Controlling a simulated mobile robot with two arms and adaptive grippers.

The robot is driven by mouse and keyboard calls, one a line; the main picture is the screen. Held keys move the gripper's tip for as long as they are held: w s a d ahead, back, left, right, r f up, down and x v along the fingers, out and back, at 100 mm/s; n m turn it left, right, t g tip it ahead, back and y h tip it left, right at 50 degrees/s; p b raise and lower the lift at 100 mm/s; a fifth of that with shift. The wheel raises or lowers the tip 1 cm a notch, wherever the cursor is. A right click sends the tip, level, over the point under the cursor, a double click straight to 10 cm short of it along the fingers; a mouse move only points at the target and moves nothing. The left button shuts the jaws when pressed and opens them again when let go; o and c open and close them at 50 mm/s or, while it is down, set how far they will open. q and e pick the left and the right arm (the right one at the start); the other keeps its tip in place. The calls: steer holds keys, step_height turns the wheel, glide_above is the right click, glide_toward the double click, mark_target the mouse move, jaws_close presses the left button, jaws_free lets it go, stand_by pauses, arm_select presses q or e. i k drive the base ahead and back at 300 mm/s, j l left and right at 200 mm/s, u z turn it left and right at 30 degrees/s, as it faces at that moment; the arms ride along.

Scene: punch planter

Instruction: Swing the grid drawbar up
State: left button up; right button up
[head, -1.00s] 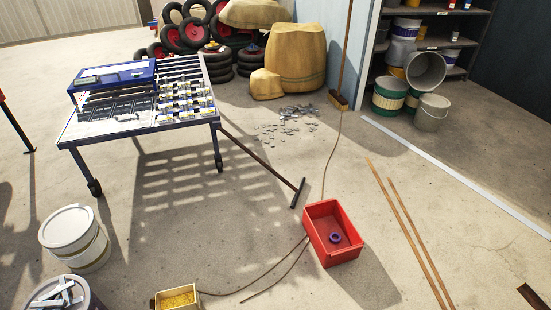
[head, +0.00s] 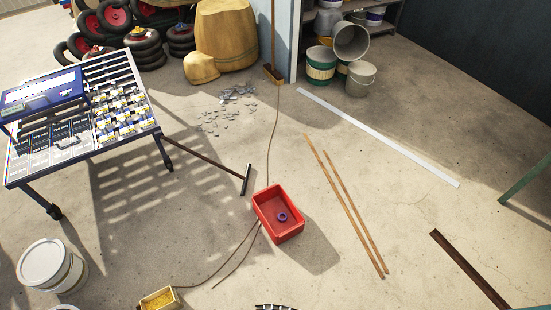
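The wheeled grid table (head: 92,118) stands at the left, with a slatted top. Its drawbar (head: 207,163) is a dark rod that runs from the table's right leg down to the right. The drawbar ends in a black T-shaped crossbar handle (head: 246,179) low over or on the floor; I cannot tell if it touches. Neither of my grippers shows in the head view.
A yellow box (head: 158,299) and a white bucket (head: 51,267) stand at the front left. Cords, grey scraps (head: 228,103) and wooden sticks (head: 345,205) lie on the floor.

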mark_target(246, 178)
steer(key=i+l+z, duration=0.5)
steer(key=i+z, duration=0.15)
steer(key=z, duration=0.2)
steer(key=i+z, duration=0.4)
steer(key=i+l+u, duration=0.1)
steer(key=i, duration=0.45)
steer(key=i+l+u, duration=0.1)
steer(key=i, duration=0.45)
steer(key=i+j+u, duration=0.1)
steer(key=i+u, duration=0.3)
steer(key=i, duration=0.15)
steer(key=i+l+u, duration=0.1)
steer(key=i+u, duration=0.3)
steer(key=i+l+u, duration=0.25)
steer(key=i+u, duration=0.15)
steer(key=i, duration=0.2)
